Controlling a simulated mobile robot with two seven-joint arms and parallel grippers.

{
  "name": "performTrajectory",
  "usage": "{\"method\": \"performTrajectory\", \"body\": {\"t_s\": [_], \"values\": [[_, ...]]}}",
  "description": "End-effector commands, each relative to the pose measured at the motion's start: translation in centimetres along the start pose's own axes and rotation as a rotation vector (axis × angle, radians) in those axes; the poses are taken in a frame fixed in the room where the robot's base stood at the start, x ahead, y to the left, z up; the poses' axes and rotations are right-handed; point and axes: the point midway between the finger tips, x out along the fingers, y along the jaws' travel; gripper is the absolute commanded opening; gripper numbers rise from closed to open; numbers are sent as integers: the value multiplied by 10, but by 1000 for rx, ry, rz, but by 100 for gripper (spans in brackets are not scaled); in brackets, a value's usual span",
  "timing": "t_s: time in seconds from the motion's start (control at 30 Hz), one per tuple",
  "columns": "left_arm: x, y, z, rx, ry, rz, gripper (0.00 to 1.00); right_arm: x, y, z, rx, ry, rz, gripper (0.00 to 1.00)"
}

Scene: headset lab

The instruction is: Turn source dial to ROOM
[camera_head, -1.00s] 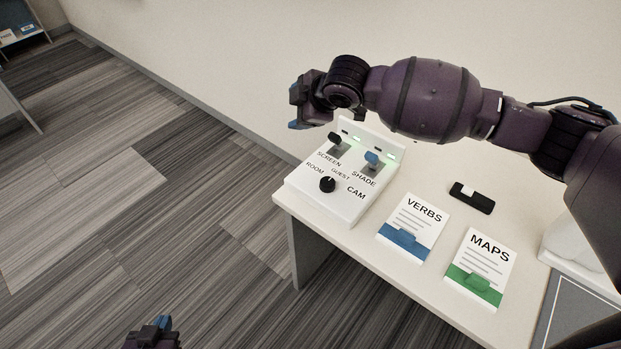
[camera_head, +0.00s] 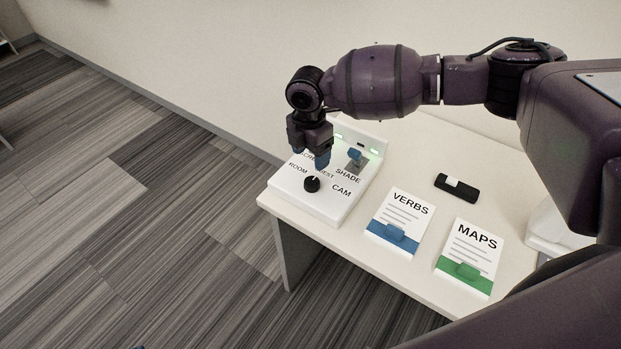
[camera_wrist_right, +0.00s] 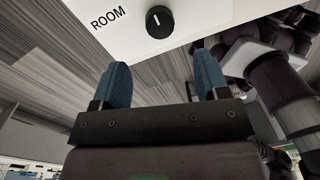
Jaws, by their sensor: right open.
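The source dial (camera_head: 312,184) is a round black knob with a white mark, on the sloped face of a white control box (camera_head: 335,207). ROOM is printed to its left, GUEST above and CAM to its right. The mark points up towards GUEST. The dial also shows in the right wrist view (camera_wrist_right: 159,21), beyond the fingertips. My right gripper (camera_head: 322,160) points down above the box, just behind the dial, and hides part of the SCREEN and GUEST labels. In the right wrist view its blue fingers (camera_wrist_right: 162,78) are apart with nothing between them. My left gripper is not clearly seen.
A blue SHADE switch (camera_head: 355,154) stands to the right of my gripper, with green lights behind. The VERBS card (camera_head: 400,222), the MAPS card (camera_head: 468,257) and a black device (camera_head: 457,188) lie to the right on the white table (camera_head: 345,243).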

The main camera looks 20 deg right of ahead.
Motion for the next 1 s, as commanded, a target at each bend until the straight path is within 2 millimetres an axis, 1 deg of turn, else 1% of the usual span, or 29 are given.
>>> {"method": "performTrajectory", "body": {"t_s": [0.03, 0.3, 0.5, 0.7, 0.97, 1.0], "values": [[1, 0, 2, 0, -2, 0, 0, 10, 0, 0, 0, 1, -3, 68], [3, 1, 9, 0, -10, 1, 0, 57, 0, 0, 1, 0, -2, 68], [4, 1, 13, 0, -14, 1, 0, 81, 0, -1, 1, 1, 0, 68], [4, 1, 12, 0, -14, 1, 0, 90, 0, 0, 2, 0, 2, 68], [4, 1, 8, 1, -6, 2, 0, 91, 0, 0, 2, 0, 3, 68], [5, 1, 8, 1, -6, 2, 0, 91, 0, 0, 2, 0, 3, 65]]}}
